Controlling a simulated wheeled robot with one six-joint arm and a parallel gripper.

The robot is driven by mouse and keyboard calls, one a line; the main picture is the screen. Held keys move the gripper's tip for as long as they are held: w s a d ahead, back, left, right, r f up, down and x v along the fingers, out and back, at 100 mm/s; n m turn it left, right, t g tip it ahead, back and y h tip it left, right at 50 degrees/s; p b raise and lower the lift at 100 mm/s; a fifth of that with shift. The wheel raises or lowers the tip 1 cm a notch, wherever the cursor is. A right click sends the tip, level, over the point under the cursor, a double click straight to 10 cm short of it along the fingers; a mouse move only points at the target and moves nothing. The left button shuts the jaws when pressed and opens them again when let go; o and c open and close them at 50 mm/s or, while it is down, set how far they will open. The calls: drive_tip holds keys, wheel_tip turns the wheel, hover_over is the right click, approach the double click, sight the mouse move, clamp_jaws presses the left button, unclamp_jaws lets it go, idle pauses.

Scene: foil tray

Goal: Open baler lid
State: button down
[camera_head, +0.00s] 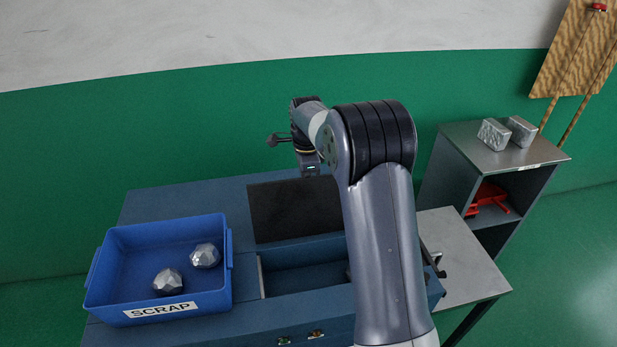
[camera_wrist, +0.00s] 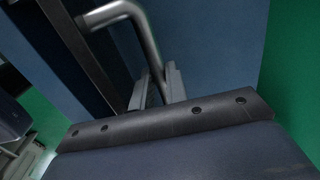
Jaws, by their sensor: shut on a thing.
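The baler is a blue steel bench, and its lid (camera_head: 295,208) shows as a dark panel tilted up behind an open rectangular chamber (camera_head: 305,276). My arm covers the right part of the lid and chamber. My gripper (camera_wrist: 157,86) is shut on the bent grey metal handle (camera_wrist: 148,42) in the wrist view. The handle runs down between the two fingers. In the head view my wrist is above the lid's far edge, and the fingertips and handle cannot be made out there.
A blue SCRAP bin (camera_head: 127,250) with two foil balls (camera_head: 205,256) stands on the bench's left. A grey side table (camera_head: 465,262) is at right. Behind it a shelf unit (camera_head: 497,147) holds two metal blocks (camera_head: 493,135) on top and a red item (camera_head: 488,198) inside.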

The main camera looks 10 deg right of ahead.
drive_tip(key=shift+w+r, duration=0.15)
drive_tip(key=shift+w, duration=0.15)
drive_tip(key=c, duration=1.4)
unclamp_jaws()
drive_tip(key=shift+w+d, duration=0.1)
drive_tip(key=shift+w, duration=0.05)
drive_tip(key=shift+f, duration=0.2)
drive_tip(key=shift+r, duration=0.15)
wheel_tip(320, 180, up, 10)
drive_tip(key=b, duration=0.1)
drive_tip(key=shift+s+r+b, duration=0.25)
drive_tip(key=shift+s+b, duration=0.15)
